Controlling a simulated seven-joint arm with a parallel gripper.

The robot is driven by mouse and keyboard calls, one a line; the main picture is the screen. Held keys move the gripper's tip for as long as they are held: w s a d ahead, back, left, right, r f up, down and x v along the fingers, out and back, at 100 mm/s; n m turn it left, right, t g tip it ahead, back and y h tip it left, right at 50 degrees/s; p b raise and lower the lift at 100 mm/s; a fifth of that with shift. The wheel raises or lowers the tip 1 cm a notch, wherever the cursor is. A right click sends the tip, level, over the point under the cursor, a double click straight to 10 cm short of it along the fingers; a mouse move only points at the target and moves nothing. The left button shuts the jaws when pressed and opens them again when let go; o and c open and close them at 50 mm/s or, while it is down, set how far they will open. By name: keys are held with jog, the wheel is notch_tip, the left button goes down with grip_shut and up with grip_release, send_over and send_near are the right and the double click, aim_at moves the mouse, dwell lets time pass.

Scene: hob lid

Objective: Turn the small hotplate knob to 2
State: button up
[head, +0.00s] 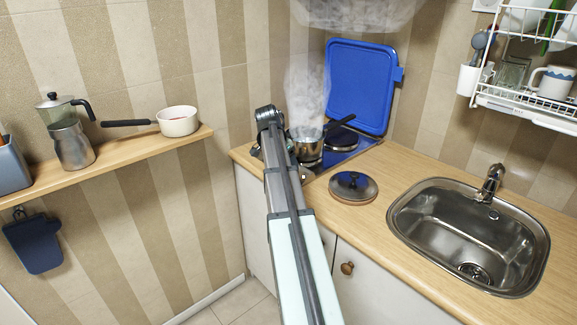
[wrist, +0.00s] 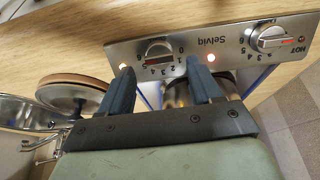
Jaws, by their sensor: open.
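In the wrist view, the metal control panel (wrist: 225,57) appears upside down, with two knobs and printed numbers. One knob (wrist: 158,50) lies just beyond my open gripper (wrist: 158,68), roughly between its two dark fingertips; contact cannot be told. The other knob (wrist: 272,38) is to the right, clear of the fingers, with a red mark. I cannot tell which knob serves the small hotplate, nor read their settings surely. In the head view, my arm reaches to the front of the hob (head: 343,139) and hides most of the panel.
A steaming pot (head: 307,150) stands on the hob, its black handle pointing back right. The blue hob lid (head: 360,85) stands upright behind. A loose pot lid (head: 353,187) lies on the worktop (head: 372,215), left of the sink (head: 465,235). Panel lights glow (wrist: 210,58).

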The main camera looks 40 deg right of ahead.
jog(key=shift+x, duration=1.25)
jog(key=shift+c, duration=0.4)
jog(key=c, duration=1)
jog(key=shift+o, duration=0.2)
